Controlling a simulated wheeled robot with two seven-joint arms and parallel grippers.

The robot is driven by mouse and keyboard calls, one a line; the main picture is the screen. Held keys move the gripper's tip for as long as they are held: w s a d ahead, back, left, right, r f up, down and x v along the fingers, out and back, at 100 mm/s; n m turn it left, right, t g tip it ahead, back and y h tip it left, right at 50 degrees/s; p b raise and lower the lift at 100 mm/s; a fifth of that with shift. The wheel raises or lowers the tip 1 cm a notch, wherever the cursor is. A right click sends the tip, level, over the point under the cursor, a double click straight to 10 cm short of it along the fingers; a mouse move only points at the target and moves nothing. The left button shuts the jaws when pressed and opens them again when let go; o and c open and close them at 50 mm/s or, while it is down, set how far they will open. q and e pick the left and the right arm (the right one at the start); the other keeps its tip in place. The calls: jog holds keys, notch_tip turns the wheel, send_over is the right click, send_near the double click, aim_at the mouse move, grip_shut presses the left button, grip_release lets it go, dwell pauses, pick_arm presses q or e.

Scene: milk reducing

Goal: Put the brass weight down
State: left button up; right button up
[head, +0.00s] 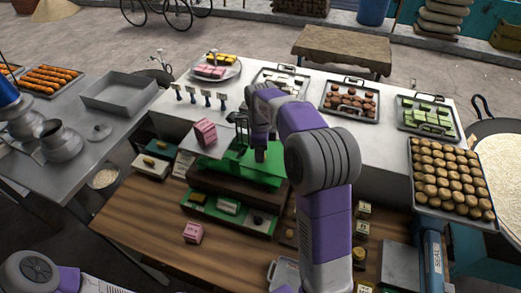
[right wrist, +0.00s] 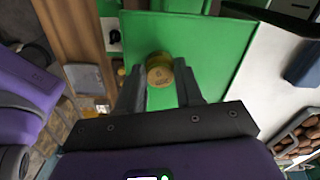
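A round brass weight (right wrist: 160,70) sits between the two fingertips of my right gripper (right wrist: 162,84) in the right wrist view. The fingers look closed against its sides. A flat green surface (right wrist: 205,45) lies beneath it; I cannot tell whether the weight touches it. In the head view my right gripper (head: 259,152) points down over the green platform (head: 262,176), and the weight cannot be made out there. My left arm shows at the lower left, but its gripper is out of view.
Trays of sweets (head: 349,100) line the white counter behind.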

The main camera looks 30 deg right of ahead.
jog(key=o, duration=0.4)
notch_tip(320, 180, up, 12)
jog(key=shift+r+p, duration=0.2)
jog(key=shift+p, duration=0.55)
